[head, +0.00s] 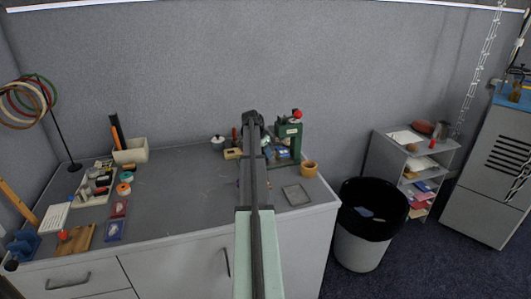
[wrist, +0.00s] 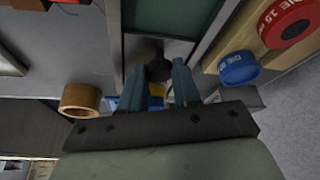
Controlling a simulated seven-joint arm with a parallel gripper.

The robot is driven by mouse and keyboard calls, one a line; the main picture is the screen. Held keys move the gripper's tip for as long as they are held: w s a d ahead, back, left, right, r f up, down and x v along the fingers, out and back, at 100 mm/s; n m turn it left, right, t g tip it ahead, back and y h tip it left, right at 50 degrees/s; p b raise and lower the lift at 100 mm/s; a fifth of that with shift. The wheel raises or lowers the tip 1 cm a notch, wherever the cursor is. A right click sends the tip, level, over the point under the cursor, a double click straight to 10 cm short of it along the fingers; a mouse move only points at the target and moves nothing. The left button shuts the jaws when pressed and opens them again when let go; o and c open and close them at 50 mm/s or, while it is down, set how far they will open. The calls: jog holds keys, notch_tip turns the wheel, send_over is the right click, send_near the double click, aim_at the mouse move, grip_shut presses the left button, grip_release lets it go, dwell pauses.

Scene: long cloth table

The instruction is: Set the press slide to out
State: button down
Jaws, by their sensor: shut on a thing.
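The green press (head: 289,135) stands at the back right of the table, partly behind my arm. In the wrist view, its green part (wrist: 160,15) lies between grey rails, with a dark round knob (wrist: 158,69) in front. The knob appears to belong to the slide. My gripper (wrist: 159,82) has its blue fingers on either side of the knob and is shut on it. A small yellow part (wrist: 156,96) shows between the fingers. How far in or out the slide sits is hard to tell. In the head view my arm hides the fingers.
A tan cup (wrist: 80,100) stands close left of my gripper in the wrist view. Blue (wrist: 238,68) and red (wrist: 285,18) dies sit on a wooden rack at right. A grey tray (head: 297,195) lies near the table's right edge, with a bin (head: 362,245) beyond.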

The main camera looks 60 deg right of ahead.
jog(key=w+a, duration=0.7)
jog(key=shift+w+a, duration=0.2)
jog(key=shift+w, duration=0.05)
jog(key=c, duration=0.8)
grip_release()
jog(key=v, duration=1.3)
jog(key=shift+a+r, duration=0.15)
jog(key=shift+r, duration=0.25)
